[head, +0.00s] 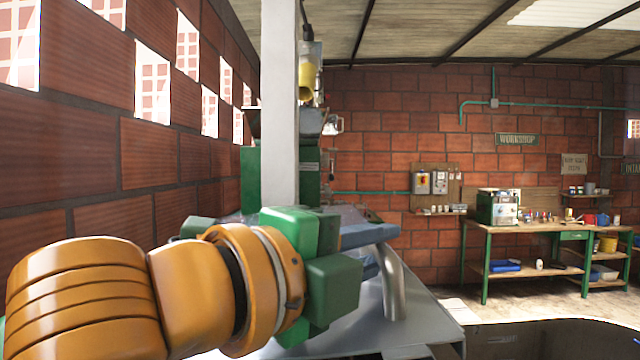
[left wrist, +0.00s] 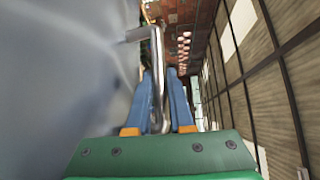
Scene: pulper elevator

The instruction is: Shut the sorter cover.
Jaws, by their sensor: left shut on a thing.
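My left gripper (head: 382,250) reaches in from the left, its blue fingers pointing right. It is shut on a bent steel handle (head: 391,287) that stands up from a grey metal surface (head: 415,333), seemingly the sorter cover. In the left wrist view the steel handle (left wrist: 157,90) runs between the two blue fingers (left wrist: 159,78), and a broad grey metal face (left wrist: 60,70) fills the left side. The cover's hinge and far edges are hidden, so I cannot tell how far open it is. My right gripper is not in view.
A pale upright post (head: 280,100) stands just beyond my left wrist, with a green machine frame (head: 307,175) behind it. A brick wall (head: 90,150) runs along the left. A green workbench (head: 530,228) stands far right, with open floor before it.

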